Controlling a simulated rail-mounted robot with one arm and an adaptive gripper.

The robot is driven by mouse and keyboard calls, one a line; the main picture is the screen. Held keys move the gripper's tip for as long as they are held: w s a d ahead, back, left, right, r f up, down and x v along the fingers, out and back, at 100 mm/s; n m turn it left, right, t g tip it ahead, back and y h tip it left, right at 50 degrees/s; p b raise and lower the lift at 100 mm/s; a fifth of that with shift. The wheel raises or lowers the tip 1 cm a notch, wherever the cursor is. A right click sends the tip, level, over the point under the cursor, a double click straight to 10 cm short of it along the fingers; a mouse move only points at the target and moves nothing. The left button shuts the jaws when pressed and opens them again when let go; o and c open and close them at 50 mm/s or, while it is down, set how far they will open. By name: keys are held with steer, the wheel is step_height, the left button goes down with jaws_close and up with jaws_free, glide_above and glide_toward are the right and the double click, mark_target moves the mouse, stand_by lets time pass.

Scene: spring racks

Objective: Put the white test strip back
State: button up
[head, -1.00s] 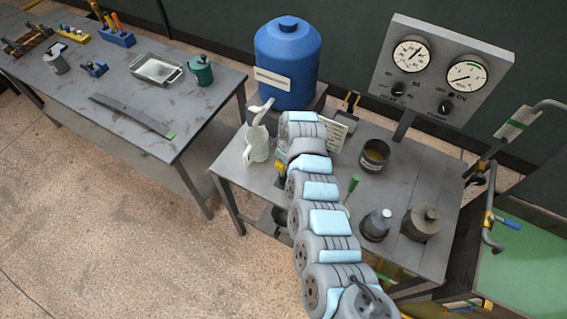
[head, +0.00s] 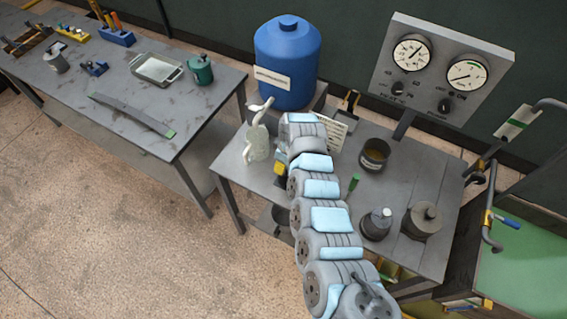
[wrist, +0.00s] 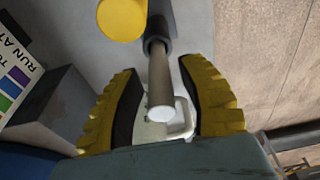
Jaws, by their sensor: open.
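I cannot pick out a white test strip for certain in either view. My gripper (wrist: 163,112) is open in the wrist view, with one yellow-padded finger on each side of a grey-brown rod (wrist: 159,80) that has a white round end. I cannot tell whether the fingers touch the rod. A white loop-shaped part (wrist: 180,126) shows behind the rod's end. In the head view my gripper is mostly hidden by my arm, with a bit of yellow showing beside the white bottle (head: 257,143) on the cart.
The grey cart (head: 235,172) also holds a blue drum (head: 287,62), a printed card (head: 337,133), a dark pot (head: 374,155), a grey bottle (head: 376,224) and a lidded pot (head: 422,221). A gauge panel (head: 440,75) stands behind. A yellow disc (wrist: 122,18) sits near the rod.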

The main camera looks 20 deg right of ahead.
steer(key=shift+d+r, duration=0.1)
steer(key=shift+r, duration=1)
step_height(320, 180, up, 10)
steer(key=s+d+b, duration=0.1)
steer(key=shift+s+b, duration=0.2)
steer(key=shift+b, duration=0.15)
steer(key=shift+f, duration=0.1)
